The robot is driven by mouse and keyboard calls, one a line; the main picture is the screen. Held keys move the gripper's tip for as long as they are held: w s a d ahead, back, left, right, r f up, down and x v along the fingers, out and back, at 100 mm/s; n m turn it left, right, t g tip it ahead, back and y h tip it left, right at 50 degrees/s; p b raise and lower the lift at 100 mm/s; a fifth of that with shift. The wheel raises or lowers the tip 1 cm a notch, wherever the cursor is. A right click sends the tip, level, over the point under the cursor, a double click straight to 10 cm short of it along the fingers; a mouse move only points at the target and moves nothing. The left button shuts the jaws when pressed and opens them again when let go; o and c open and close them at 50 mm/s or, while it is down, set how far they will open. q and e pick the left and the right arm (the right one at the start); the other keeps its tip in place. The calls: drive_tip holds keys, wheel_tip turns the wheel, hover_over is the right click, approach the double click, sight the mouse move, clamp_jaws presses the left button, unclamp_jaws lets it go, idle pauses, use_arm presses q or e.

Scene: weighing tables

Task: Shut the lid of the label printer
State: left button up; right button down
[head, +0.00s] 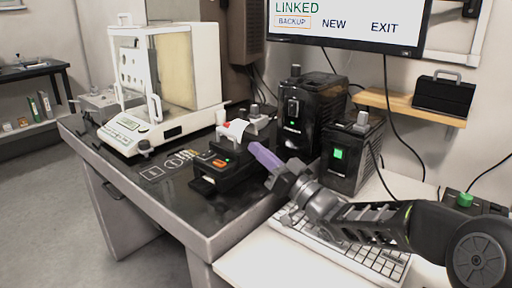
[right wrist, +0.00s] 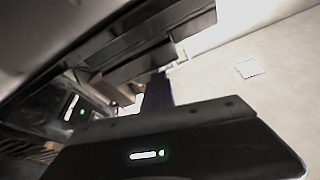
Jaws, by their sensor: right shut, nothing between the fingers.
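The label printer (head: 221,170) is a low black box on the dark table, with an orange button and a small green light. A white paper roll (head: 235,129) with a red spot shows at its top. I cannot clearly make out the lid or its angle. My right gripper (head: 262,155), with purple fingers, is shut and empty just right of the printer, at about the height of its top. Whether it touches the printer is not clear. In the right wrist view, a purple finger (right wrist: 157,95) shows in front of dark shapes. My left gripper is not in view.
A white balance (head: 136,128) with a glass draft shield stands left of the printer. Two black boxes (head: 310,113) stand behind and right. A white keyboard (head: 345,248) lies under my right arm. A monitor (head: 345,25) hangs above. The table's front left is clear.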

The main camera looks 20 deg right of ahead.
drive_tip(key=s+d+p, duration=0.1)
drive_tip(key=s+d, duration=0.4)
drive_tip(key=s, duration=0.5)
drive_tip(key=shift+s+p, duration=0.35)
drive_tip(key=shift+p, duration=0.05)
drive_tip(key=shift+d+r, duration=0.1)
drive_tip(key=shift+r, duration=0.05)
